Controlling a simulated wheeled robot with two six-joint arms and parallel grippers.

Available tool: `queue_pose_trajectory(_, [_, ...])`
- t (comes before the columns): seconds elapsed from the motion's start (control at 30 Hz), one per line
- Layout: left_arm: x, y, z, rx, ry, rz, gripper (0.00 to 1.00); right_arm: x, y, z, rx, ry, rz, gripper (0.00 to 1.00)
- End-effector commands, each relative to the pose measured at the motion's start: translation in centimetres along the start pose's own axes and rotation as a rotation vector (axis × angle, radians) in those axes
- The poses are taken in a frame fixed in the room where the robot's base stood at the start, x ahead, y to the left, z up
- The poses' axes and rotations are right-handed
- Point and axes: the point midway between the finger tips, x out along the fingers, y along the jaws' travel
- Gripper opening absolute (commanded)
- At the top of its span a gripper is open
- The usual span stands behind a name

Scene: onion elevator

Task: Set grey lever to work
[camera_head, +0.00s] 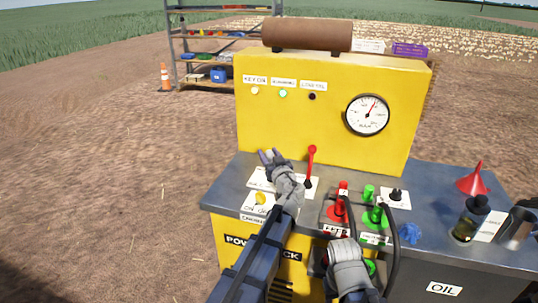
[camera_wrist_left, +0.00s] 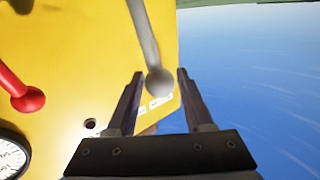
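The grey lever (camera_wrist_left: 151,50) shows in the left wrist view, with its round knob between the tips of my left gripper's two fingers. The fingers stand apart, with a gap on each side of the knob.
A red lever (camera_head: 311,162) stands just right of my left gripper. The yellow panel (camera_head: 300,125) with lamps and a gauge (camera_head: 367,115) rises behind. Red (camera_head: 338,205) and green (camera_head: 376,215) fittings, a red funnel (camera_head: 473,180) and bottles are to the right.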

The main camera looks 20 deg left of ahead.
Motion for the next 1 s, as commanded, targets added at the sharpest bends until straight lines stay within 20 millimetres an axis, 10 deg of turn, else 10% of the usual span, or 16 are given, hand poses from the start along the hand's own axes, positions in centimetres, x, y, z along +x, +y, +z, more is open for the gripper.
queue_pose_trajectory(0.43, [-0.02, 0.01, 0.0, 0.0, 0.0, 0.0, 0.0, 0.0, 0.0, 0.0, 0.0, 0.0, 0.0, 0.5])
queue_pose_trajectory(1.0, [-0.02, 0.01, 0.0, 0.0, 0.0, 0.0, 0.0, 0.0, 0.0, 0.0, 0.0, 0.0, 0.0, 0.5])
